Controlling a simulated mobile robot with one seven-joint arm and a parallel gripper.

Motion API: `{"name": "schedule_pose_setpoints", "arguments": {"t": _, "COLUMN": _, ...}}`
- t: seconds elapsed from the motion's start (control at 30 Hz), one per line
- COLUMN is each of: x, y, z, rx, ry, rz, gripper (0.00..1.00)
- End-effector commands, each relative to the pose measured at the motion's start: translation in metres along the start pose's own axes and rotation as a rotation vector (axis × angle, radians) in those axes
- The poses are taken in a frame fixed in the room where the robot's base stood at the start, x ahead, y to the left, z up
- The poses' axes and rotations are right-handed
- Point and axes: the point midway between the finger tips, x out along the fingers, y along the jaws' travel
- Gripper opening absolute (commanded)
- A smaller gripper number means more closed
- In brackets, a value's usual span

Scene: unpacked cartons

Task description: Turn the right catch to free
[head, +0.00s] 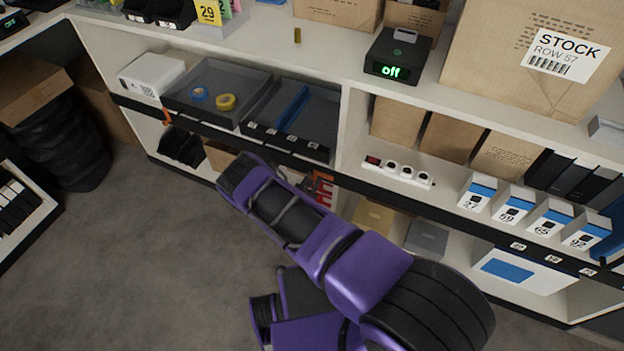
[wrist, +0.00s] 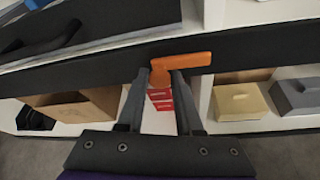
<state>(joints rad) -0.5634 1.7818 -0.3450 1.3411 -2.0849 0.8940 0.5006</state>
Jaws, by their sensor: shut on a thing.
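The right catch (wrist: 185,62) is an orange lever on the dark front rail (wrist: 110,67) of the shelf, seen in the wrist view. Its long arm points right, nearly level and tilted slightly up. My gripper (wrist: 160,74) has its fingers on either side of the catch's left end, shut on it. In the head view my purple arm covers most of this spot, and I cannot make out the fingertips. Another orange catch (head: 166,117) hangs at the left end of the same rail, its arm pointing roughly up and down.
Above the rail are grey trays (head: 218,92), one with blue and yellow rings. Below it, a red item (wrist: 160,98) shows between my fingers, with an open carton (wrist: 85,104) left and a tan box (wrist: 245,101) right. A power strip (head: 400,172) lies right.

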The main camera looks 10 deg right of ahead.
Motion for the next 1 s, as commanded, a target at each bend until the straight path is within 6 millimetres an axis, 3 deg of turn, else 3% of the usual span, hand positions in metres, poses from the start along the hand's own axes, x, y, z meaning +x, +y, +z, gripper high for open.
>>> {"name": "schedule_pose_setpoints", "arguments": {"t": 0.17, "x": 0.000, "y": 0.000, "z": 0.000, "rx": 0.000, "ry": 0.000, "rz": -0.001, "gripper": 0.00}}
{"name": "schedule_pose_setpoints", "arguments": {"t": 0.2, "x": 0.000, "y": 0.000, "z": 0.000, "rx": 0.000, "ry": 0.000, "rz": -0.001, "gripper": 0.40}}
{"name": "schedule_pose_setpoints", "arguments": {"t": 0.33, "x": 0.000, "y": 0.000, "z": 0.000, "rx": -0.001, "ry": 0.000, "rz": -0.001, "gripper": 0.63}}
{"name": "schedule_pose_setpoints", "arguments": {"t": 0.73, "x": -0.007, "y": 0.001, "z": 0.000, "rx": -0.001, "ry": 0.001, "rz": 0.000, "gripper": 0.63}}
{"name": "schedule_pose_setpoints", "arguments": {"t": 0.87, "x": -0.027, "y": 0.002, "z": 0.001, "rx": -0.004, "ry": 0.002, "rz": 0.000, "gripper": 0.63}}
{"name": "schedule_pose_setpoints", "arguments": {"t": 1.0, "x": -0.060, "y": 0.002, "z": 0.002, "rx": -0.004, "ry": 0.002, "rz": 0.001, "gripper": 0.63}}
